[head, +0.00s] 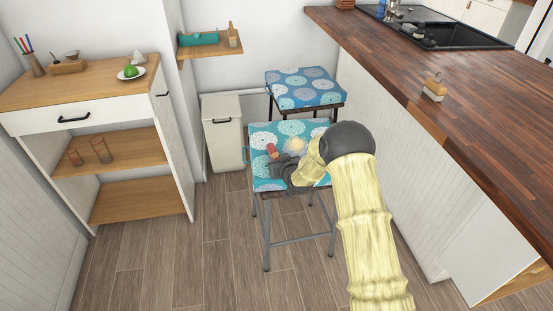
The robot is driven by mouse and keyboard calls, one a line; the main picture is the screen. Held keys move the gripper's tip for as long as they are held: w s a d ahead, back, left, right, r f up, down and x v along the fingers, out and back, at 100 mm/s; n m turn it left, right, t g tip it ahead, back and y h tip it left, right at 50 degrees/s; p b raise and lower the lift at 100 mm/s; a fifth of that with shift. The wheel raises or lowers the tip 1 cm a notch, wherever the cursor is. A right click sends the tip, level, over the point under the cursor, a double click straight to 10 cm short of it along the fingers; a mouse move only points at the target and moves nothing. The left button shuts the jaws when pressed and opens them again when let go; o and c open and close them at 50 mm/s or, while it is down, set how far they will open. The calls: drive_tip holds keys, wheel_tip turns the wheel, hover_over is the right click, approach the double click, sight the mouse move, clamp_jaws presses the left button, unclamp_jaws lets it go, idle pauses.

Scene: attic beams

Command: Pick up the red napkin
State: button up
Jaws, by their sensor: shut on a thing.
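The red napkin (272,150) shows as a small red shape above the teal patterned seat of the near stool (262,135). My gripper (278,161) is over that seat, reaching in from the right. It is shut on the red napkin, which shows at its fingertips. Whether the napkin still touches the seat cannot be told. My forearm and wrist hide the right part of the seat.
A blue patterned stool (306,90) stands behind. A white bin (222,135) is to the left. The wooden counter (450,120) bounds the right side. Floor is clear at front left.

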wheel_tip(320, 180, up, 10)
drive_tip(key=shift+p, duration=0.6)
idle(0.4)
